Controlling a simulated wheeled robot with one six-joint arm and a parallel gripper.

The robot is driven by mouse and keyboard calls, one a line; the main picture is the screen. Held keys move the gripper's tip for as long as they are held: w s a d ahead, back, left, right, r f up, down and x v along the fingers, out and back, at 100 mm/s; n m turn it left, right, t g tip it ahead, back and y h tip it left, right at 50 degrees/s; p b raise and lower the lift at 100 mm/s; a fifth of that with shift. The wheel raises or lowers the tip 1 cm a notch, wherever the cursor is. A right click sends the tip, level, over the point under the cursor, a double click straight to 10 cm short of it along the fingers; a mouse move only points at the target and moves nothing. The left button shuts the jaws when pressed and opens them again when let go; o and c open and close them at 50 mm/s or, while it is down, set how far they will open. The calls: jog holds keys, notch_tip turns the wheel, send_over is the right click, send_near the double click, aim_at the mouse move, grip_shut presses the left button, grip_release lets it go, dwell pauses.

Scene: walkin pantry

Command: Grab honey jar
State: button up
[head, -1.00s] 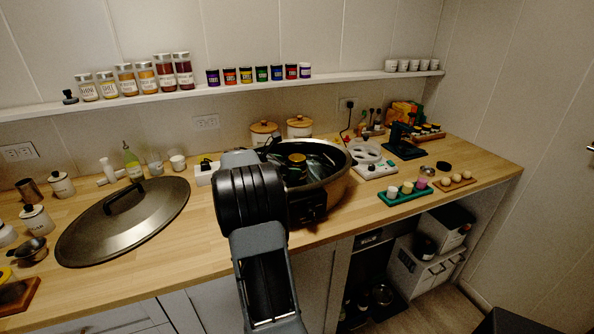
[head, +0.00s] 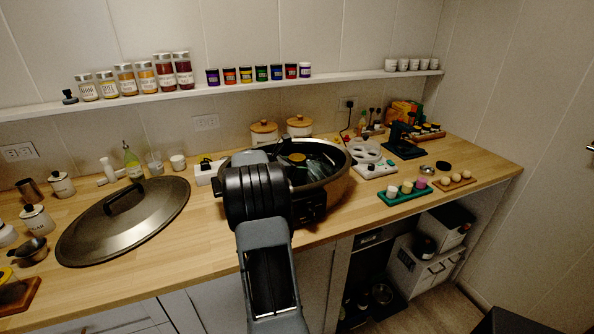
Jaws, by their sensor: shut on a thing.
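A small round jar with a gold-ringed dark lid, which looks like the honey jar (head: 297,158), shows inside the wide dark pot (head: 343,183) in the middle of the counter. My arm reaches over the pot's front rim from below. My gripper (head: 298,171) is in the pot at the jar and is shut on it. The dark wrist in front hides much of the gripper, and the jar's lower part and the finger contact are not clear.
A large pot lid (head: 125,220) lies on the counter at left. A white power strip (head: 206,172) is left of the pot. A green tray with small cups (head: 405,190) and a white holed appliance (head: 367,160) stand at right. A shelf (head: 345,77) with jars runs behind.

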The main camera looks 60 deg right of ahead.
jog(key=c, duration=0.5)
jog(key=shift+r, duration=0.15)
